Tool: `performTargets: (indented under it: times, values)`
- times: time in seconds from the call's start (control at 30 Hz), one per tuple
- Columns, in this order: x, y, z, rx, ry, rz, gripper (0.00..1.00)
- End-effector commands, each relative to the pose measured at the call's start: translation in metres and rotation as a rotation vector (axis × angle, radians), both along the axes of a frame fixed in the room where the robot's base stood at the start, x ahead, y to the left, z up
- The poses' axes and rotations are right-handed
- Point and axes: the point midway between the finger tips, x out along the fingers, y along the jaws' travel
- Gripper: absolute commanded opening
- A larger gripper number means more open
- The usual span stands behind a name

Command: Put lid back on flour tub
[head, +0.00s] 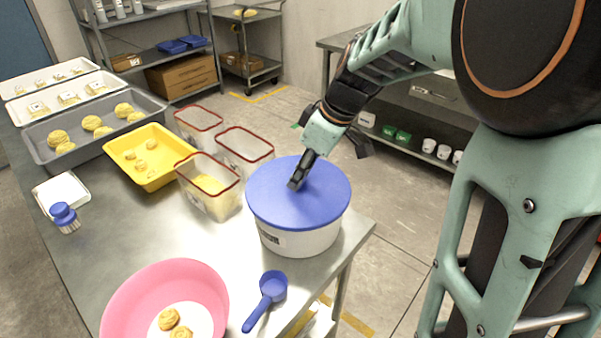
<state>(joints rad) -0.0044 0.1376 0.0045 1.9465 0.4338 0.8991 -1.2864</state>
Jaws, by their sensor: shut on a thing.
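The flour tub (299,241) is a white round tub with a label, standing near the right edge of the steel table. Its blue lid (325,203) lies over the tub's mouth and looks roughly level. I cannot tell whether it is fully seated all round. My gripper (296,184) reaches down from the upper right to the middle of the lid. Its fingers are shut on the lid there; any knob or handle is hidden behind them. The inside of the tub is hidden by the lid.
Clear red-rimmed containers (210,188) stand left of the tub. A blue scoop (268,294) and a pink bowl (165,305) with dough pieces lie in front. A yellow tray (133,171), grey tray (72,144) and blue brush (65,217) are farther left. Bare steel shows mid-table.

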Motion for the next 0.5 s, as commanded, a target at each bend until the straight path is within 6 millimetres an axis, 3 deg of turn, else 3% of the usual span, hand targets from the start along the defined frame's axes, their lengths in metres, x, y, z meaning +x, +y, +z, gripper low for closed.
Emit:
performTargets:
  times: [0.37,0.4,0.5]
  values:
    - [0.0001,0.0001,0.0005,0.0,0.0,0.001,0.0]
    - [0.0001,0.0001,0.0005,0.0,0.0,0.001,0.28]
    - [0.0001,0.0001,0.0004,0.0,0.0,0.001,0.39]
